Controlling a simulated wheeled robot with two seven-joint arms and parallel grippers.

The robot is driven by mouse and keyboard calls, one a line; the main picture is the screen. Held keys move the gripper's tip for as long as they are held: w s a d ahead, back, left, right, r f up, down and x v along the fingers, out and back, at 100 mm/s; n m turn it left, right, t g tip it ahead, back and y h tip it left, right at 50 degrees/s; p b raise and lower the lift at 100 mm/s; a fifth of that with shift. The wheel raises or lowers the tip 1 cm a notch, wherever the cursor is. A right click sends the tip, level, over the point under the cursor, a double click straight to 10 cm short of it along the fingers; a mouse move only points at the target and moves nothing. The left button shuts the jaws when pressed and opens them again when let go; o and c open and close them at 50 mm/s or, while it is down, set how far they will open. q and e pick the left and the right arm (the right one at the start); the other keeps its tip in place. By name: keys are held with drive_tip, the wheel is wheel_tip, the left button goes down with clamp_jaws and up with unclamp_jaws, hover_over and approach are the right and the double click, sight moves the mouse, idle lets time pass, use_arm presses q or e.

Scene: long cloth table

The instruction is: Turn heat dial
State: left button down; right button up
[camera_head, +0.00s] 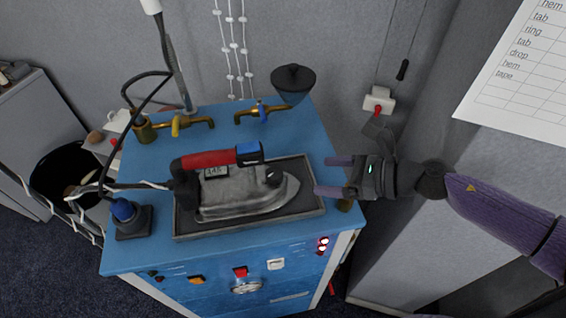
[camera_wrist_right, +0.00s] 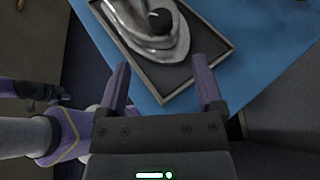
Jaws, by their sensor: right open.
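A grey clothes iron (camera_head: 240,197) with a red and blue handle lies in a dark tray (camera_head: 315,204) on the blue bench top. A small display shows on its side. A dark round knob (camera_head: 273,176), which looks like the heat dial, sits near its nose; it also shows at the top of the right wrist view (camera_wrist_right: 160,20). My right gripper (camera_head: 322,176) is open and empty. Its purple fingers are at the tray's right edge, to the right of the iron's tip and apart from the knob. In the right wrist view, what looks like my left gripper (camera_wrist_right: 40,92) is small and unclear.
Brass taps (camera_head: 265,111) and a dark funnel (camera_head: 293,82) stand at the back. A blue-topped black holder (camera_head: 123,211) with a cable is at the left. The bench front (camera_head: 245,287) carries several switches and a round knob. A grey wall rises behind.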

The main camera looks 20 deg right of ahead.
sight(280, 175)
drive_tip(key=p+x, duration=0.1)
drive_tip(key=x, duration=0.9)
drive_tip(key=shift+f, duration=0.1)
drive_tip(key=shift+d, duration=0.1)
clamp_jaws()
drive_tip(key=shift+s+p, duration=0.1)
drive_tip(key=shift+p, duration=0.3)
